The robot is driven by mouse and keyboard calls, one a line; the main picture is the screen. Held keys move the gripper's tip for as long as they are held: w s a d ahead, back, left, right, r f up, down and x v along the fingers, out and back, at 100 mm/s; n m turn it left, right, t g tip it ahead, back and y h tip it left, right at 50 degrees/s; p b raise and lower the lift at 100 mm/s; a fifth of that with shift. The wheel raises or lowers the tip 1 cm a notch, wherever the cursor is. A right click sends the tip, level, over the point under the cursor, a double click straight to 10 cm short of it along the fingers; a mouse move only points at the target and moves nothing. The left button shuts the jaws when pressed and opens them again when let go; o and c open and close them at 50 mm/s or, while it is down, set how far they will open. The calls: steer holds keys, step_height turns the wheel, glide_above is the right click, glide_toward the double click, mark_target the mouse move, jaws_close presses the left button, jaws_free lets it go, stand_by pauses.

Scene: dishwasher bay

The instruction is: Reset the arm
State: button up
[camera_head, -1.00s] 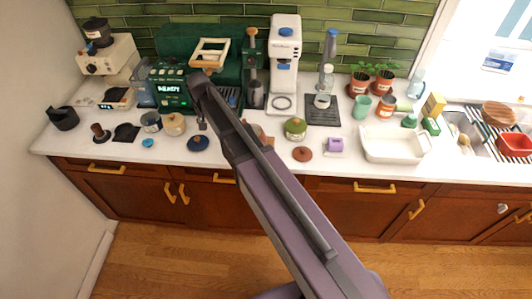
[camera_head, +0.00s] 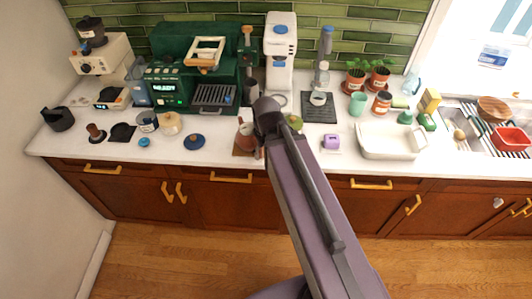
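My arm (camera_head: 312,205) reaches up from the bottom right of the head view. Its dark far end (camera_head: 267,112) is over the counter, in front of the right side of the green espresso machine (camera_head: 190,70). I cannot make out my gripper's fingers; they seem hidden behind the arm's end. Whether the gripper holds anything does not show.
The white counter (camera_head: 210,162) is crowded. A blue lid (camera_head: 194,141) lies left. The wooden floor (camera_head: 180,260) is clear.

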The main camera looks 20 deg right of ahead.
step_height(320, 180, down, 4)
steer(key=b, duration=0.3)
steer(key=shift+r+b, duration=0.1)
steer(key=shift+b, duration=0.3)
